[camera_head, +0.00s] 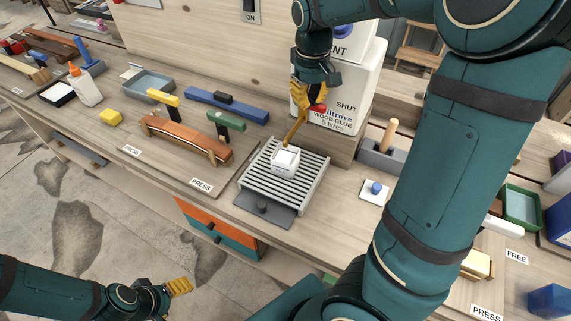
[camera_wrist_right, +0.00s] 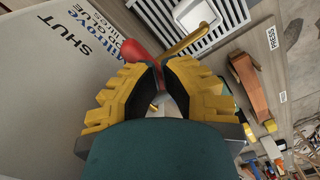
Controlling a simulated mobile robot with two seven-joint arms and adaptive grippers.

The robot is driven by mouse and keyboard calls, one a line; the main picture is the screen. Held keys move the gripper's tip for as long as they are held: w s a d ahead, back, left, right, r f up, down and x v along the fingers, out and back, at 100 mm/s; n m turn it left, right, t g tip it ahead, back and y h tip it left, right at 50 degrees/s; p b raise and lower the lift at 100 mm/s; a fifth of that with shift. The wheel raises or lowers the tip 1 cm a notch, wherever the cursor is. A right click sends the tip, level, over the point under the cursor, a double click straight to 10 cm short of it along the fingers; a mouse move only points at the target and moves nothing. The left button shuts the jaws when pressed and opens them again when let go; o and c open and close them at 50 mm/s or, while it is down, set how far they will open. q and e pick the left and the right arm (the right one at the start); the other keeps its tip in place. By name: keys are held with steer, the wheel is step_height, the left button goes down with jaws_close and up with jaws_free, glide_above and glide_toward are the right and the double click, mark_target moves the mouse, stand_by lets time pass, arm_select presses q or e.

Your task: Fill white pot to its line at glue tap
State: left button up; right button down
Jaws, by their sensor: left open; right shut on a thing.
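The white pot (camera_head: 285,161) stands upright on the slatted grate (camera_head: 309,183), below the end of the brass spout (camera_head: 293,132). The pot's line, its glue level and any stream cannot be made out. The white glue container (camera_head: 352,100) stands behind, marked SHUT. My right gripper (camera_head: 312,97) is shut on the red tap handle (camera_head: 318,108). In the right wrist view the yellow fingers (camera_wrist_right: 155,82) close around the red handle (camera_wrist_right: 134,52), with the pot (camera_wrist_right: 195,15) partly visible beyond. My left gripper (camera_head: 180,287) is open and empty, low at the left, away from the bench.
A wooden curved piece (camera_head: 187,138) with yellow and green clamps lies left of the grate. A white pad with a blue knob (camera_head: 375,189) sits to the right. A glue bottle (camera_head: 86,88) and grey tray (camera_head: 148,84) stand farther left. My right arm covers much of the right side.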

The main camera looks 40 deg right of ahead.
step_height(320, 180, up, 6)
steer(key=p, duration=0.5)
steer(key=shift+f, duration=0.15)
stand_by(0.4)
